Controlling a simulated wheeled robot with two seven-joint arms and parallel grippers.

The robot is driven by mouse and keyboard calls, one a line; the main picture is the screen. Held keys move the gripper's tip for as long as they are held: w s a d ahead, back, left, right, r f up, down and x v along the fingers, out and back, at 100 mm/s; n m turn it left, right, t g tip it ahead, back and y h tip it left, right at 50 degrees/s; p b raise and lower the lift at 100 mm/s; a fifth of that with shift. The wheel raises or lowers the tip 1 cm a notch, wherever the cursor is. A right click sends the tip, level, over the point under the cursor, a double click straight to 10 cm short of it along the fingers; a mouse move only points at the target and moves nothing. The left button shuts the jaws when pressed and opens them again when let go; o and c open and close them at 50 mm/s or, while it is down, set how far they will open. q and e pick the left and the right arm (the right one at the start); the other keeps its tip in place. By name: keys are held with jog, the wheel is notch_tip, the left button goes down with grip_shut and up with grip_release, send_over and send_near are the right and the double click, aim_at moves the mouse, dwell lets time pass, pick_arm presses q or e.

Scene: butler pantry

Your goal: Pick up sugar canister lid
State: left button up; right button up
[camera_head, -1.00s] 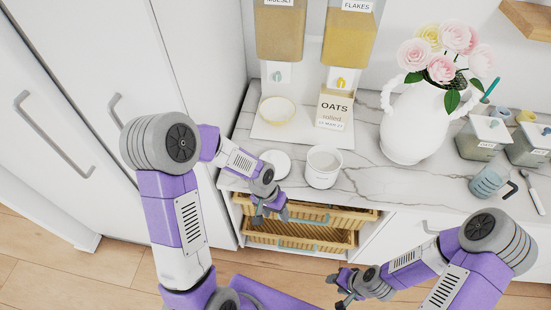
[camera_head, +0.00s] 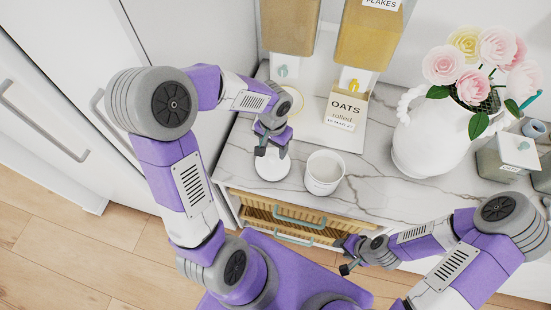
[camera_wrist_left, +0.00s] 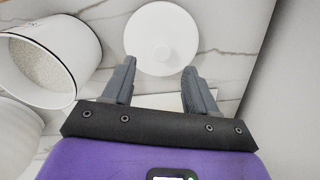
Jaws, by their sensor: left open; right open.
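The white round lid (camera_head: 273,167) with a small knob lies flat on the marble counter, just left of the open white canister (camera_head: 324,172). In the left wrist view the lid (camera_wrist_left: 161,38) lies beyond my fingertips, and the canister (camera_wrist_left: 38,62) at left holds white granules. My left gripper (camera_head: 271,149) is open and empty above the lid, hiding part of it in the head view. Its two fingers (camera_wrist_left: 158,75) are apart, with the lid centred past their tips. My right gripper (camera_head: 345,256) is open in front of the counter's drawers, away from the lid.
A white vase with flowers (camera_head: 425,130) stands right of the canister. Wicker drawers (camera_head: 285,218) sit below the counter edge. Tall white cabinets stand at left.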

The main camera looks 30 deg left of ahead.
aim_at(273, 157)
pick_arm(q)
jog(key=f, duration=0.5)
jog(key=shift+s+a+f+b, duration=0.1)
jog(key=shift+s+f+b, duration=0.05)
jog(key=shift+s+b, duration=0.15)
jog(key=shift+c, duration=0.4)
grip_shut()
